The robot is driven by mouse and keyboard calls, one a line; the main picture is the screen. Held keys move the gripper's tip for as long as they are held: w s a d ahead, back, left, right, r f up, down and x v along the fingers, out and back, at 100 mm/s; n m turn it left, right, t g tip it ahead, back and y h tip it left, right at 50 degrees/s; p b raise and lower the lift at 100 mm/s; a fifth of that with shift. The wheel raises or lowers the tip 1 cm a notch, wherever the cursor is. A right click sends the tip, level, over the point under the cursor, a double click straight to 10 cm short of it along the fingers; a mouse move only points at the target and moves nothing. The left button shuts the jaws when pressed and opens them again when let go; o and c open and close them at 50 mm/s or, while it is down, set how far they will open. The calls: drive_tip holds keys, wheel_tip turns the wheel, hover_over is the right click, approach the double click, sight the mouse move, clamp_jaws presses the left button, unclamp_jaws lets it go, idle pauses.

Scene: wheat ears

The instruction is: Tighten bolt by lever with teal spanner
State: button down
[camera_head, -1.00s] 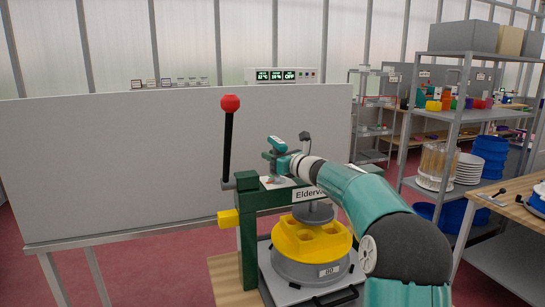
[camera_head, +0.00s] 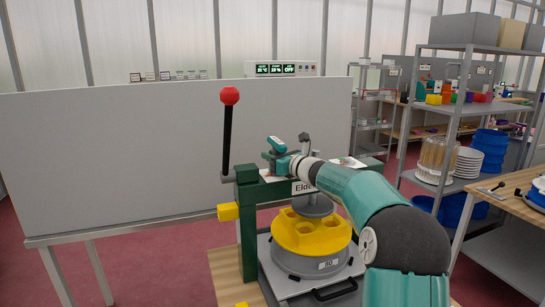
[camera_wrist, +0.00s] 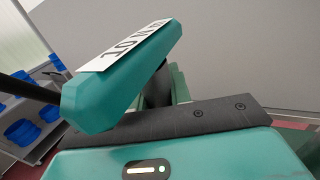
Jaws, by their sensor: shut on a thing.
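In the head view my gripper (camera_head: 272,160) is over the top beam of a dark green press frame (camera_head: 247,230). It is shut on a teal tool (camera_head: 277,143), which seems to be the spanner. In the wrist view the teal piece (camera_wrist: 125,75) carries a white label with dark letters and fills the upper middle, above the dark gripper part (camera_wrist: 185,123). The press has a near-upright black lever (camera_head: 228,140) with a red knob (camera_head: 230,96) at its left end. I cannot make out the bolt or whether the spanner touches it.
Under the beam a yellow block with recesses (camera_head: 310,240) sits on a grey drum (camera_head: 312,265). A yellow block (camera_head: 229,212) sticks out of the frame's left side. A large grey panel (camera_head: 120,160) stands behind. Shelves (camera_head: 470,110) and a bench (camera_head: 515,205) are at right.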

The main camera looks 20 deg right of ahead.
drive_tip(key=shift+r, duration=0.1)
drive_tip(key=m+t+h, duration=0.1)
drive_tip(key=m+h, duration=0.1)
drive_tip(key=h, duration=0.1)
drive_tip(key=shift+r, duration=0.1)
drive_tip(key=shift+w+d+m+h, duration=0.1)
drive_tip(key=shift+d+m+h, duration=0.1)
drive_tip(key=shift+m+h, duration=1.35)
drive_tip(key=shift+d+h, duration=0.15)
drive_tip(key=shift+h, duration=0.7)
drive_tip(key=shift+f+m+h, duration=0.25)
drive_tip(key=shift+f+h, duration=0.15)
drive_tip(key=shift+f, duration=0.05)
drive_tip(key=shift+d+r+m+h, duration=0.2)
drive_tip(key=shift+m+h, duration=0.1)
drive_tip(key=shift+h, duration=0.2)
drive_tip(key=shift+d+y, duration=0.1)
drive_tip(key=shift+y, duration=0.4)
